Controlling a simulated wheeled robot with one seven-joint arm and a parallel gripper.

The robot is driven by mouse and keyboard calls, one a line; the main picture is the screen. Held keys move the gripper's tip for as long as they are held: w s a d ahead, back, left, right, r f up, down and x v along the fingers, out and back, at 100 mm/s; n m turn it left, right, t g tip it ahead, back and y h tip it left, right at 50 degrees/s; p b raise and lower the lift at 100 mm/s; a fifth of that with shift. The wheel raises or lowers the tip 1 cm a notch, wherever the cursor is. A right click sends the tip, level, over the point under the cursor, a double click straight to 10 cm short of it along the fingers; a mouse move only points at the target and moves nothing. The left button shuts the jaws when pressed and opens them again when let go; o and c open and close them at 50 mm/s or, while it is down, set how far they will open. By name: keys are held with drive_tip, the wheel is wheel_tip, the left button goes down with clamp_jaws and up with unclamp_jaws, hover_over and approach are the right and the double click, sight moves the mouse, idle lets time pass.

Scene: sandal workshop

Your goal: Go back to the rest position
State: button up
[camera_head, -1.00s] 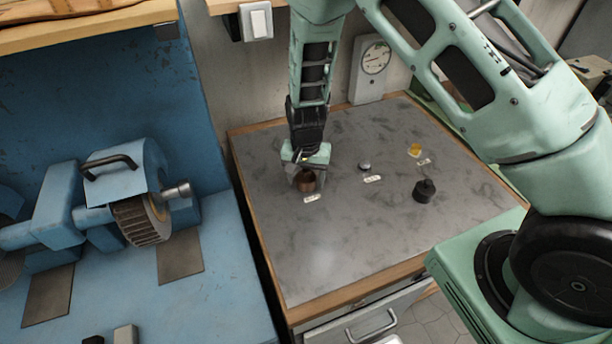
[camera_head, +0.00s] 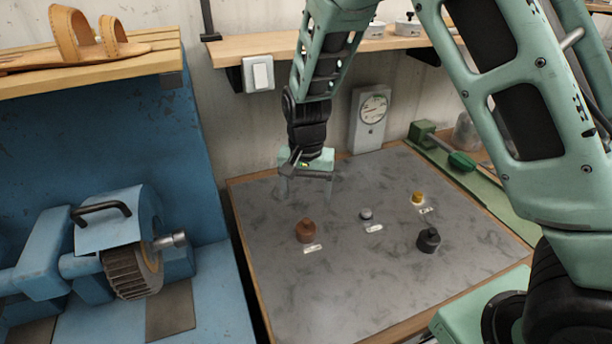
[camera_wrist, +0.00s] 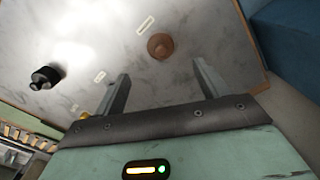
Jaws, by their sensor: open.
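My gripper (camera_head: 306,190) is open and empty, held above the grey worktop (camera_head: 300,290). Below and in front of it in the picture, a brown knobbed weight (camera_head: 306,231) stands on the worktop beside a small white label. In the wrist view the brown weight (camera_wrist: 160,46) lies beyond the two spread fingers (camera_wrist: 162,88), apart from them. A small grey weight (camera_head: 366,214), a yellow one (camera_head: 418,198) and a black one (camera_head: 428,240) stand to the right. The black one also shows in the wrist view (camera_wrist: 45,77).
A blue grinding machine (camera_head: 110,240) stands at the left. A dial gauge (camera_head: 370,118) leans at the wall behind the worktop. A wooden shelf (camera_head: 290,44) hangs above, near my arm. A sandal (camera_head: 85,35) rests on the upper left shelf. The worktop's front is clear.

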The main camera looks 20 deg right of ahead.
wheel_tip(320, 180, up, 6)
drive_tip(key=f, duration=0.1)
drive_tip(key=s+a+r+n+b, duration=0.1)
drive_tip(key=s+a+n+b, duration=0.1)
drive_tip(key=s+n, duration=0.5)
drive_tip(key=s+a+r+n+b, duration=0.1)
drive_tip(key=s+a+n, duration=0.3)
drive_tip(key=s, duration=1.5)
drive_tip(key=r+n, duration=0.1)
drive_tip(key=n, duration=0.1)
drive_tip(key=shift+s+n+y+b, duration=0.3)
drive_tip(key=shift+s+n+b, duration=0.05)
drive_tip(key=shift+s+n, duration=0.05)
drive_tip(key=shift+a, duration=0.1)
